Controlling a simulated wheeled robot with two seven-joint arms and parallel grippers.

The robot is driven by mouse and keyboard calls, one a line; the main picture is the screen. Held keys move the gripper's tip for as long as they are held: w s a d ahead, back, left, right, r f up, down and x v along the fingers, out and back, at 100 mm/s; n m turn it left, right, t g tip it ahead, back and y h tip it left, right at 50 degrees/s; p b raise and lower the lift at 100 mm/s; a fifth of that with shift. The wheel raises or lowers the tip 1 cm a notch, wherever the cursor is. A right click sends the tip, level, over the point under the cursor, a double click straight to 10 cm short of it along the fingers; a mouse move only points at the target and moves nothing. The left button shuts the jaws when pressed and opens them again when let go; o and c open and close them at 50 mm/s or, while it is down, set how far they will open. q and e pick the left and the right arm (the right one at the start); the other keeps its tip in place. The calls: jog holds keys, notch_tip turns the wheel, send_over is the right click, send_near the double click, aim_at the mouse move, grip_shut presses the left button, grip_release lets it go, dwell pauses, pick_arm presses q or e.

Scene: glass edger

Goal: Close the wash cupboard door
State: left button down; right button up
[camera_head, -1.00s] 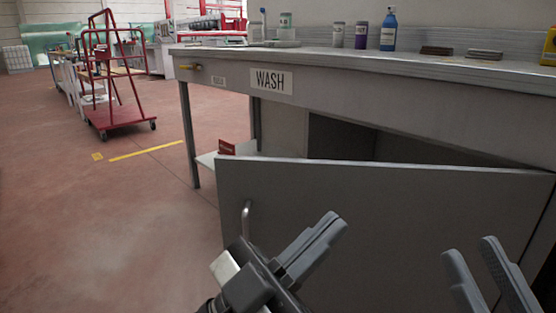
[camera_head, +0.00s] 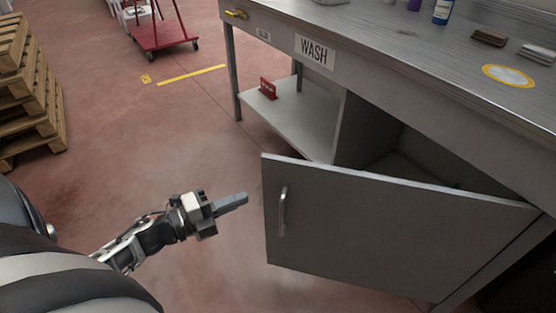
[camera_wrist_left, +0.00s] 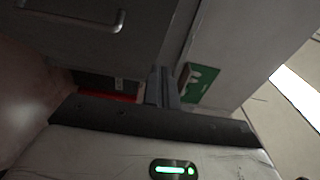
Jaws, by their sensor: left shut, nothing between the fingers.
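The wash cupboard door (camera_head: 380,225) is a grey panel under the bench, standing ajar with its free left edge swung out. Its dark opening (camera_head: 410,155) shows behind the top edge. A metal bar handle (camera_head: 283,211) is near the door's left edge. The handle also shows at the top left of the left wrist view (camera_wrist_left: 118,22). My left gripper (camera_head: 243,198) is shut and empty, left of the door's free edge and apart from the handle. In the left wrist view its closed fingers (camera_wrist_left: 162,88) point toward the cupboard. My right gripper is out of view.
The grey bench (camera_head: 400,40) carries a WASH label (camera_head: 314,51), bottles and dark pads. An open shelf (camera_head: 300,122) holding a small red sign (camera_head: 268,88) is left of the cupboard. Wooden pallets (camera_head: 30,95) stand at the left. The red floor between is clear.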

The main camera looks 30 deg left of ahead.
pick_arm(q)
send_near(292, 167)
jog(key=d, duration=0.4)
jog(key=w, duration=0.4)
jog(key=shift+w+a+b, duration=0.1)
jog(key=shift+a+b, duration=0.25)
jog(key=shift+w+a, duration=0.15)
jog(key=shift+w, duration=0.3)
jog(key=shift+w, duration=0.1)
